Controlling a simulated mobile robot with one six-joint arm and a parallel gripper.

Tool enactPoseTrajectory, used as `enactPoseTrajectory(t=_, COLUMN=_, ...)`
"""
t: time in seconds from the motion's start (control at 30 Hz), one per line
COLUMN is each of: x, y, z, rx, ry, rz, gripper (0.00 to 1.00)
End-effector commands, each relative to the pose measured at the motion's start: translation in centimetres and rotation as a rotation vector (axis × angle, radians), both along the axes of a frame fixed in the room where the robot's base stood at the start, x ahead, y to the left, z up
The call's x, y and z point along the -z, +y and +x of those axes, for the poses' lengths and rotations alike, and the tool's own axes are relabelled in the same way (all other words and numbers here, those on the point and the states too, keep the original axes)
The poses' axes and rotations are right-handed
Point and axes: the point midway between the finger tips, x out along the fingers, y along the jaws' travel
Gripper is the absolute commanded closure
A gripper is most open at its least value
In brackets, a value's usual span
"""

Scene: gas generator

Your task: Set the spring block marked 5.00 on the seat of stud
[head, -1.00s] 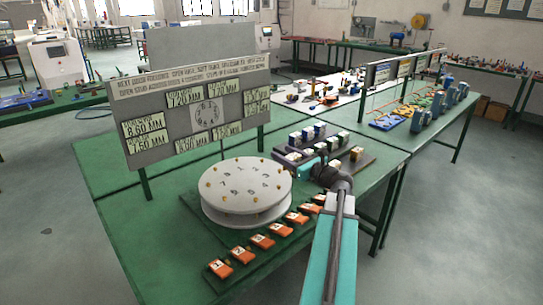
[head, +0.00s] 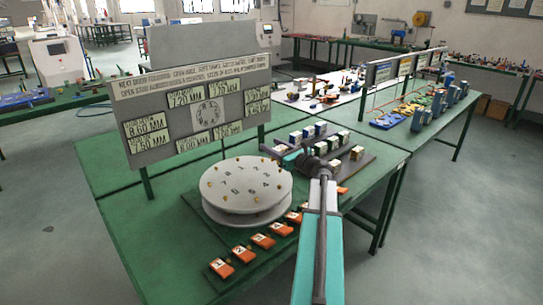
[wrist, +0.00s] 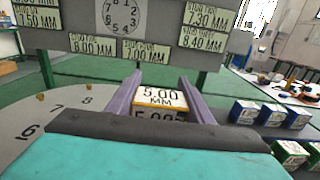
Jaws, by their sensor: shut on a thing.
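The spring block marked 5.00 MM (wrist: 160,98) is between the two fingers of my gripper (wrist: 160,88) in the wrist view, its label facing up. My gripper (head: 282,155) is shut on it. In the head view the block is too hidden by the arm to make out. The round grey disc (head: 245,184) with numbered places and small brass studs stands left of my gripper. In the wrist view part of the disc (wrist: 60,115) shows at the left, with numbers 6, 7 and 8 readable. Which stud is meant cannot be told here.
A board (head: 190,93) with MM labels stands behind the disc. Several blocks sit on a dark tray (head: 352,169) right of my gripper. Orange numbered tags (head: 243,253) line the front edge. Green table is clear at left.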

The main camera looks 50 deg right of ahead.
Motion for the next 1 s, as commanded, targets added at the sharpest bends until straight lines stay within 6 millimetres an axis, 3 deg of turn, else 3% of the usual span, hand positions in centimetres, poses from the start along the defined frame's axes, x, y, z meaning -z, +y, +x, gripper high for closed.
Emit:
enactPoseTrajectory(t=0.17, x=0.4, y=0.0, z=0.0, rx=0.000, ry=0.000, rz=0.001, gripper=0.84)
enactPoseTrajectory(t=0.5, x=3.2, y=-0.1, z=-0.1, rx=0.001, ry=0.000, rz=0.001, gripper=0.84)
enactPoseTrajectory(t=1.0, x=3.8, y=-0.1, z=-0.1, rx=0.002, ry=-0.001, rz=0.001, gripper=0.84)
